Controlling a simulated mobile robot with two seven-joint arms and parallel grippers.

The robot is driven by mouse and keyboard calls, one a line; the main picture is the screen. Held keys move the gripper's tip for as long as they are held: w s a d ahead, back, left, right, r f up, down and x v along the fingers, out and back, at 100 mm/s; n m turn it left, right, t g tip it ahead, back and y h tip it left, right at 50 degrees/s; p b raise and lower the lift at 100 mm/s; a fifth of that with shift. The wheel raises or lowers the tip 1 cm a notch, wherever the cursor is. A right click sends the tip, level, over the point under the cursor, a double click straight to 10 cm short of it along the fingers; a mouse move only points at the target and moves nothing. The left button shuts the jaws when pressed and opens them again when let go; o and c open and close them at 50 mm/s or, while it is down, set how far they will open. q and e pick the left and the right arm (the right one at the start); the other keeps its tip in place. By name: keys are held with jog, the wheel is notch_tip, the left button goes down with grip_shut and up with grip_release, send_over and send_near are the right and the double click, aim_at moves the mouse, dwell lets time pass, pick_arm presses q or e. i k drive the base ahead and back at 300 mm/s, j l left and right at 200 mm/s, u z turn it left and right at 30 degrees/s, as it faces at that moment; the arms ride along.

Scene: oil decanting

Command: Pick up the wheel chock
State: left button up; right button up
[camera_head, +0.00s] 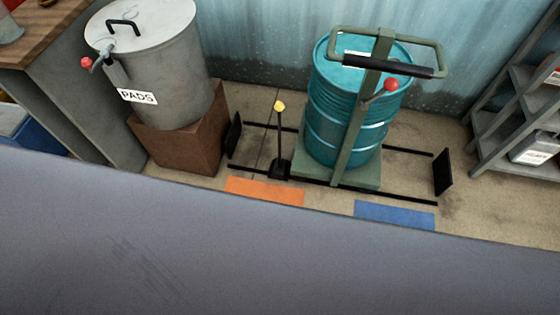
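What looks like the wheel chock (279,169) is a small black block on the floor with a thin upright handle topped by a yellow knob (280,106). It stands between two black floor rails, just left of the green drum trolley (360,181) and behind an orange floor patch (264,191). I cannot tell whether it touches the trolley. The trolley carries a teal drum (333,118) and has a handle frame at its top. Neither of my grippers is in view.
Black end stops stand at the left (234,134) and right (443,172) of the rails. A blue patch (395,215) lies at right front. A grey PADS bin (185,70) sits on a brown box (180,150) at left. Shelves (490,122) stand right. The foreground floor is hidden.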

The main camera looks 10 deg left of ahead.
aim_at(279, 169)
jog(key=i+l, duration=0.45)
jog(key=i, duration=0.15)
jog(key=i+l+u, duration=0.15)
jog(key=i+l, duration=0.3)
jog(key=i, duration=0.2)
